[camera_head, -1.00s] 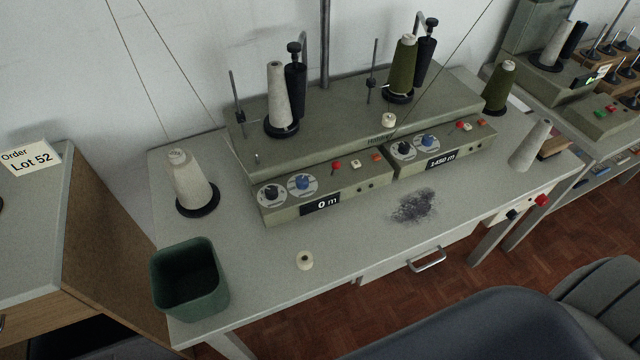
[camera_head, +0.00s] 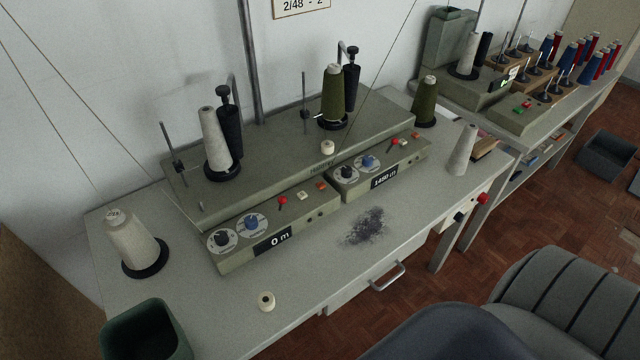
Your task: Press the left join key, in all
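The winding machine (camera_head: 262,150) stands on the grey table with two control panels along its front. The left panel (camera_head: 290,222) has a black dial, a blue dial, a display reading "0 m", a red-tipped lever (camera_head: 283,201), a pale key (camera_head: 303,195) and an orange-red key (camera_head: 321,186). The labels are too small to read, so I cannot tell which is the join key. The right panel (camera_head: 385,170) has similar controls and a display reading about 1450 m. Neither of my grippers is in view.
A white cone (camera_head: 132,240) and green bin (camera_head: 147,330) are at the table's left. A small spool (camera_head: 266,301) and dark lint patch (camera_head: 366,227) lie in front of the machine. A grey chair (camera_head: 560,290) stands front right. Another station (camera_head: 520,90) is at the right.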

